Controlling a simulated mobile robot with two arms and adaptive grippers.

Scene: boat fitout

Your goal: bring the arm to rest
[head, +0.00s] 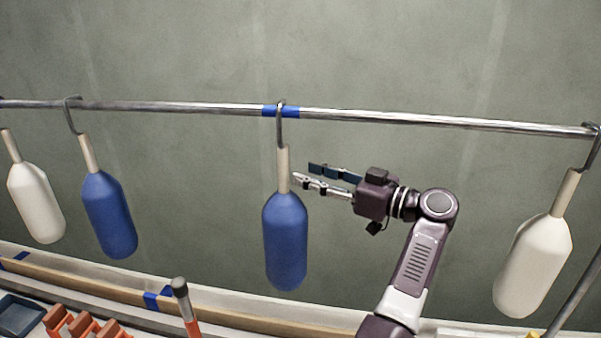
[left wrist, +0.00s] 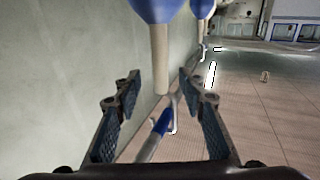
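My left gripper (head: 303,172) is in front of the wall, just right of the light neck of the middle blue fender (head: 285,240). Its two fingers are apart with nothing seen between them in the head view. The left wrist view shows the open fingers (left wrist: 168,92) too, with the fender's pale neck (left wrist: 160,60) ahead between them. That view looks upside down. The fender hangs by a hook (head: 281,125) from the metal rail (head: 190,107), at a blue tape band. I cannot tell whether the fingertips touch the neck. My right gripper is in neither view.
Another blue fender (head: 108,213) and a white fender (head: 35,203) hang to the left. A white fender (head: 535,262) hangs at the right. Below are a wooden ledge (head: 230,318), an orange rack (head: 85,328), a dark blue tray (head: 18,315) and an upright handle (head: 185,305).

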